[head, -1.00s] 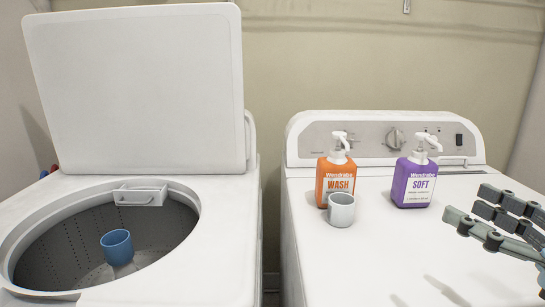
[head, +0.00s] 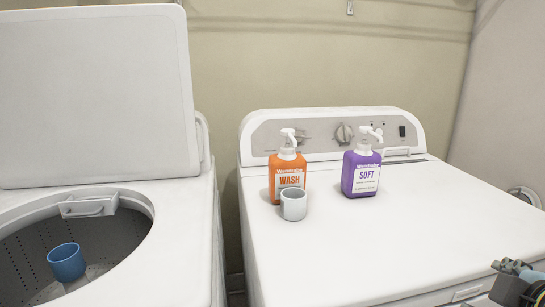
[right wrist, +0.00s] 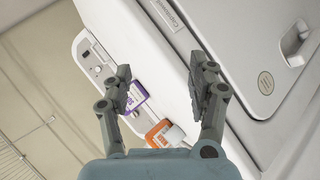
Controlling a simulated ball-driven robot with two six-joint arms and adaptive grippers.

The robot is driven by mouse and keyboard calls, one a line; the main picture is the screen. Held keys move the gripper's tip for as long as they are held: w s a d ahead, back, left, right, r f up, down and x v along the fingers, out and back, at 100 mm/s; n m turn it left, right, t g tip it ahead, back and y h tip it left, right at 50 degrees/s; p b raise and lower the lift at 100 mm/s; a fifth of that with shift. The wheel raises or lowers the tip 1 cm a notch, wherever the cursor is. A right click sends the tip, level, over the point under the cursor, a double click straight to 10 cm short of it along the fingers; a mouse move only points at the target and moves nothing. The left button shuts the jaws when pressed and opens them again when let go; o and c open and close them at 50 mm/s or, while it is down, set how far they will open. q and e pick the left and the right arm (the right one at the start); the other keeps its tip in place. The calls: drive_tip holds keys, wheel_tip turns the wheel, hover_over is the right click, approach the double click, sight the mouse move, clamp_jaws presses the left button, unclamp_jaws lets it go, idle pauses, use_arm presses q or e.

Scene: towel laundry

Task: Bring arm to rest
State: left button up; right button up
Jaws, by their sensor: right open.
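My right gripper (right wrist: 160,66) is open and empty in the right wrist view, its two grey fingers spread well apart. The purple SOFT bottle (right wrist: 138,97) and orange WASH bottle (right wrist: 164,133) show beyond the fingers, apart from them. In the head view, a grey part of my right arm shows at the lower right corner, by the dryer's front edge; the gripper's fingers are not clear there. My left gripper is not in view.
The WASH bottle (head: 288,172), a grey cup (head: 293,204) and the SOFT bottle (head: 361,172) stand on the white dryer (head: 400,235). A blue cup-like piece (head: 67,262) sits inside the open washer (head: 182,215). The dryer top's front and right are clear.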

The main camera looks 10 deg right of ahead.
drive_tip(key=s+a+f+m+g+y, duration=0.55)
drive_tip(key=s+a, duration=0.25)
drive_tip(key=a, duration=0.3)
wheel_tip(320, 180, down, 33)
drive_tip(key=s+d+g+b, duration=0.1)
drive_tip(key=s+d+b, duration=0.2)
drive_tip(key=b, duration=0.3)
drive_tip(key=s+f+m+g+b, duration=0.1)
drive_tip(key=s+f+b, duration=0.3)
drive_tip(key=s+f, duration=1.4)
drive_tip(key=shift+s+d+f+g, duration=0.35)
drive_tip(key=shift+s+d+f, duration=0.05)
drive_tip(key=shift+f, duration=0.55)
